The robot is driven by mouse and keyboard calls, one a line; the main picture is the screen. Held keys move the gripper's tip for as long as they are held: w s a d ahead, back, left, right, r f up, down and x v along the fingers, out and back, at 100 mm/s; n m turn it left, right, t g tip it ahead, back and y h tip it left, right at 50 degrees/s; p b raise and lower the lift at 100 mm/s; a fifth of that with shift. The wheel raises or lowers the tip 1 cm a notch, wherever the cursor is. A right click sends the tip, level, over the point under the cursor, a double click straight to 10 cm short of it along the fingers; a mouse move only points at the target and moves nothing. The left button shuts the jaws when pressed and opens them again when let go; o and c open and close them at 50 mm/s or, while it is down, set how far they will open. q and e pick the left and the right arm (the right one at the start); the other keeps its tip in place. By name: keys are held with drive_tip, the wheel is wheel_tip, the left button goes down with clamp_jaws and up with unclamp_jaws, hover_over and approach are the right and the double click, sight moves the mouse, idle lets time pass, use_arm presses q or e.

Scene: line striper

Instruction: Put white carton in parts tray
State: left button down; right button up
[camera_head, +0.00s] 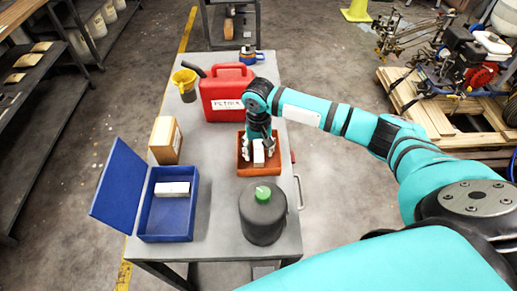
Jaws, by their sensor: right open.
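A small white carton (258,152) stands in the orange-brown parts tray (243,171), near its middle. My right gripper (259,151) is over the tray, pointing down, with its fingers open on either side of this carton. I cannot tell whether the fingers touch it. Another white carton (172,189) lies in the open blue box (166,237) at the left of the table. My left gripper is not in view.
On the grey table (214,210) are a red petrol can (226,92), a yellow funnel-like cup (184,83), a brown box (166,140) and a dark jug with a green cap (262,216). The jug stands just in front of the tray.

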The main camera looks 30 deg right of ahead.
sight(259, 149)
drive_tip(key=shift+r, duration=0.1)
wheel_tip(259, 149, up, 12)
drive_tip(key=b, duration=0.2)
drive_tip(key=shift+d, duration=0.1)
idle(0.3)
